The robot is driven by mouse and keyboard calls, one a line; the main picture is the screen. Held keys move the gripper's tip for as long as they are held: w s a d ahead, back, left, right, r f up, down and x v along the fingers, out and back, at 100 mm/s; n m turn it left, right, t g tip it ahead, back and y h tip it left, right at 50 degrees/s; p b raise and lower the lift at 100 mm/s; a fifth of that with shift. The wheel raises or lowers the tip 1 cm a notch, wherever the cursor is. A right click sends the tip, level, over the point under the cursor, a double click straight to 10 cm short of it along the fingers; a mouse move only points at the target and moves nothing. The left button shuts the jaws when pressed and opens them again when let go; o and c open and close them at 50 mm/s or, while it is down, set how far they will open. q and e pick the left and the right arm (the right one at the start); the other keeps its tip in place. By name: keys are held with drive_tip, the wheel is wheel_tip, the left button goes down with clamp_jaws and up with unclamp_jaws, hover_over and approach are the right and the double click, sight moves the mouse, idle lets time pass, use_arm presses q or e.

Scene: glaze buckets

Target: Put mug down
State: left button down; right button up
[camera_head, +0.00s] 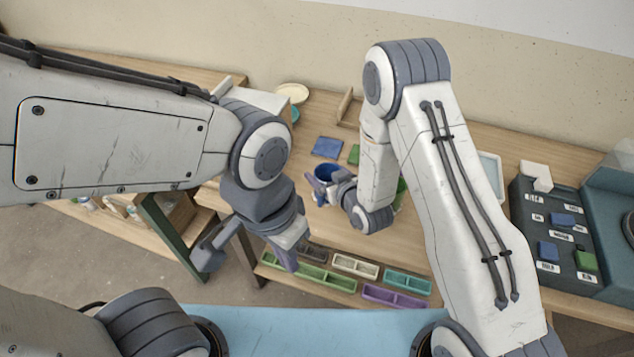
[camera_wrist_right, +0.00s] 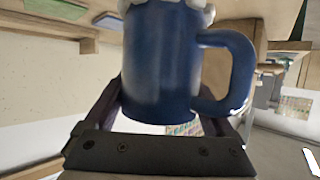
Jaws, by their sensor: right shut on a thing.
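A blue mug (camera_wrist_right: 160,65) fills the middle of the right wrist view, with its handle to the right. My right gripper (camera_head: 322,190) is shut on the mug, one finger on each side of its body. In the head view the mug (camera_head: 328,172) shows only in part, behind my right gripper, over the wooden table (camera_head: 300,215). Whether its base touches the table cannot be told.
A blue tile (camera_head: 327,147) and a green tile (camera_head: 354,154) lie behind the mug. Green, white, teal and purple trays (camera_head: 394,297) line the front edge. A dark board with blocks (camera_head: 535,222) stands at the right. Bare table lies in front of the mug.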

drive_tip(key=shift+w+a+f, duration=0.1)
drive_tip(key=shift+a+f, duration=0.4)
drive_tip(key=shift+a, duration=0.4)
wheel_tip(320, 180, down, 4)
drive_tip(key=shift+a+r+p, duration=0.1)
drive_tip(key=shift+r+p, duration=0.1)
drive_tip(key=shift+p, duration=0.35)
drive_tip(key=shift+f, duration=0.25)
drive_tip(key=shift+f, duration=0.15)
drive_tip(key=o, duration=1.4)
